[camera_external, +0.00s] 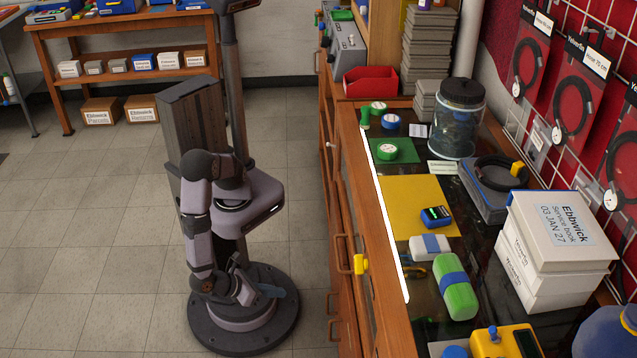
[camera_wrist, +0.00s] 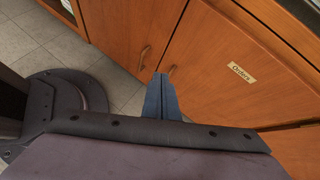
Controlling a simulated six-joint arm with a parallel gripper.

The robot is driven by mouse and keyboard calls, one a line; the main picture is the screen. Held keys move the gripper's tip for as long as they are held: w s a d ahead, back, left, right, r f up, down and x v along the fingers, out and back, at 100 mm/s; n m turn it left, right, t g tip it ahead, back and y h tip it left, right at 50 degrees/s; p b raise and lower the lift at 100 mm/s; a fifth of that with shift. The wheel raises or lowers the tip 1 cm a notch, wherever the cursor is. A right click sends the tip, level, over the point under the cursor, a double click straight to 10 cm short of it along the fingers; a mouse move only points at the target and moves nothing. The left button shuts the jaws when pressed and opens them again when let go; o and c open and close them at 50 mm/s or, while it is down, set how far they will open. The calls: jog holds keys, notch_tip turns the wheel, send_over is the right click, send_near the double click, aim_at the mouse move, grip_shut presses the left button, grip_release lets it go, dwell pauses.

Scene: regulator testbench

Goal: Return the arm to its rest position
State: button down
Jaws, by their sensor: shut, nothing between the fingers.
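My arm is folded in close to its own round base, left of the wooden bench in the external view. My gripper (camera_external: 276,291) hangs low over that base, with its blue-grey fingers toward the right. In the wrist view my gripper (camera_wrist: 162,80) shows its two blue fingers side by side, shut and empty. The fingers point toward the cabinet doors (camera_wrist: 205,60) and appear to touch nothing.
The bench (camera_external: 375,255) stands right of my arm, holding a glass jar (camera_external: 457,125), a yellow mat (camera_external: 395,195), a green case (camera_external: 456,290) and white boxes (camera_external: 545,260). A shelf (camera_external: 130,40) is at the back left. Tiled floor (camera_external: 90,225) is clear around my base.

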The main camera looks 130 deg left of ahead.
jog(key=s+n+g+h, duration=0.6)
jog(key=s+n, duration=0.4)
jog(key=s, duration=0.3)
jog(key=w+a+r+n+t+h, duration=0.1)
jog(key=w+a+r+n+h, duration=0.15)
jog(key=a+r+n, duration=0.2)
jog(key=w+a+r+n+t+h, duration=0.1)
jog(key=w+a+r+n, duration=0.25)
jog(key=a+n, duration=0.25)
notch_tip(320, 180, up, 33)
jog(key=p, duration=3.2)
jog(key=shift+f+p, duration=0.15)
jog(key=shift+p, duration=0.25)
